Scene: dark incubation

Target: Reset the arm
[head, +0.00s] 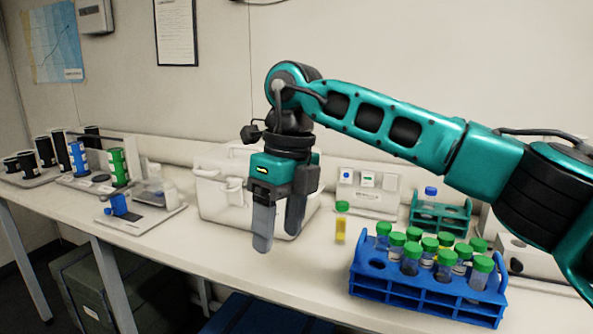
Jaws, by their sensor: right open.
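My right arm (400,125) comes in from the right, teal and black, and reaches across above the bench. My right gripper (278,228) points down with its two grey fingers apart. It is open and nothing shows between the fingers. It hangs in front of the white lidded box (222,196), covering part of it. My left gripper is not in view.
A blue rack (420,301) with several green-capped tubes stands at the front right. A green-capped yellow tube (340,228) stands left of it. A teal rack (425,220) is behind. Bottles and small stands line the bench's left side.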

